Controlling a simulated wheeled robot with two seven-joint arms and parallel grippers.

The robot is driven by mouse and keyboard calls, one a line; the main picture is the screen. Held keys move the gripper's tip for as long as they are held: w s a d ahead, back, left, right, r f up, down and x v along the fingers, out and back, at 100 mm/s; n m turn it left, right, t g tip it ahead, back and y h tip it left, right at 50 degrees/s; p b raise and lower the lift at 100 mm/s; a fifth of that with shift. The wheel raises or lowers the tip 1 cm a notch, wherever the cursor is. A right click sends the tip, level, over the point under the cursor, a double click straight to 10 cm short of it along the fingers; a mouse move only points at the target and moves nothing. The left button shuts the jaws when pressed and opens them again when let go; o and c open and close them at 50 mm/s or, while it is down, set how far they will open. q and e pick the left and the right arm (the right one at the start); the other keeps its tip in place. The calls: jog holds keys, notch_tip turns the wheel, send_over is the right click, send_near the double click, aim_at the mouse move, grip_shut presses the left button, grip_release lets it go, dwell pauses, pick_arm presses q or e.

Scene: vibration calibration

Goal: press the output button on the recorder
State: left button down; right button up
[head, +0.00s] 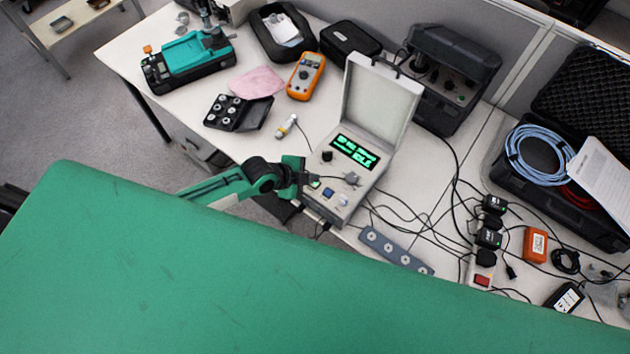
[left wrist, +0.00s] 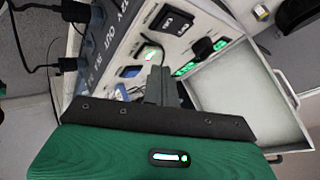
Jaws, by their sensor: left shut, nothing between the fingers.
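The recorder (head: 350,186) is a light grey case with its lid (head: 380,100) raised and a green lit display (head: 354,151). Its panel carries a pale lit button (head: 315,184), a blue button (head: 328,192) and dark knobs. My left gripper (head: 304,178) is shut and empty at the panel's left edge. In the left wrist view its closed fingers (left wrist: 158,80) point at the panel, close to the lit button (left wrist: 150,53) and the blue button (left wrist: 131,71). I cannot tell whether the tips touch. My right gripper is not in view.
An orange multimeter (head: 306,76), a pink cloth (head: 257,82) and a dark tray of round parts (head: 238,112) lie left of the recorder. A dark device (head: 447,80) stands behind it. Black cables and a grey strip (head: 396,250) lie to its right and front.

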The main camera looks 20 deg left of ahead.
aim_at(311, 185)
pick_arm(q)
notch_tip(311, 185, up, 6)
jog(key=p, duration=0.4)
jog(key=shift+f, duration=0.2)
